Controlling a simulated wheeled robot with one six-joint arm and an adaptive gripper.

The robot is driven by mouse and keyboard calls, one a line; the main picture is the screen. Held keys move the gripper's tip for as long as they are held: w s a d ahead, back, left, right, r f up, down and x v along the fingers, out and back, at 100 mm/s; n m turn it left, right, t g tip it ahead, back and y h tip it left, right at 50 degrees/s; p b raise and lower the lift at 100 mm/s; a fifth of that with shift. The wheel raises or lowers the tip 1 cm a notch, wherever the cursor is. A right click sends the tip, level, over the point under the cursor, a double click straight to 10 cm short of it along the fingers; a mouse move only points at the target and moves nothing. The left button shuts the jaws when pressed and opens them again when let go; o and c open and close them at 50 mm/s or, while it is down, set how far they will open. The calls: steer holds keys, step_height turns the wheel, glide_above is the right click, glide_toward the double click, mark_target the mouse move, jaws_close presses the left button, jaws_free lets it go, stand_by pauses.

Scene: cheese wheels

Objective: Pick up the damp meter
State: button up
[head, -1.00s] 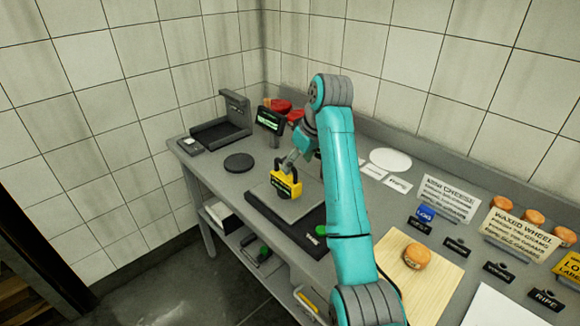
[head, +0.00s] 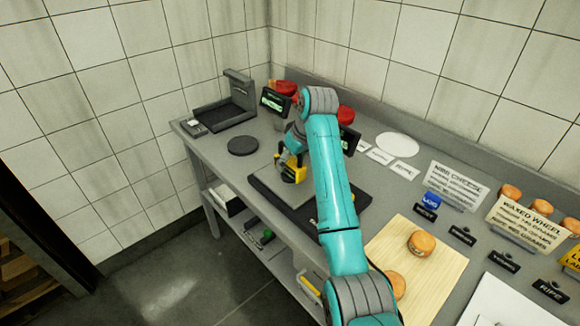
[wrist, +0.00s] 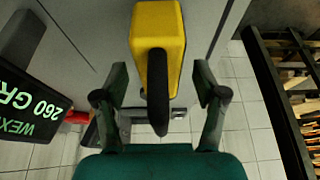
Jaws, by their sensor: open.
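The damp meter, a yellow block with a black looped handle, stands on the scale's grey plate in the head view (head: 298,176). The arm partly covers it there. In the wrist view, its yellow body (wrist: 160,22) is at top centre, and the black handle reaches down between my fingers. My gripper (wrist: 160,75) is open, with one dark finger on each side of the meter and visible gaps on both sides. In the head view, my gripper (head: 290,158) is right at the meter. Contact cannot be told.
The scale's black base (head: 270,197) lies under the plate. A display reading 260 GR (wrist: 30,108) is close at left in the wrist view. A black disc (head: 243,146) and a grey stand (head: 232,108) are to the left. A wooden board (head: 440,256) with cheese wheels is at right.

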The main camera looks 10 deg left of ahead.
steer(key=shift+w+a+f, duration=0.15)
steer(key=shift+a+f, duration=0.05)
steer(key=shift+f, duration=0.35)
jaws_close()
steer(key=shift+r, duration=0.1)
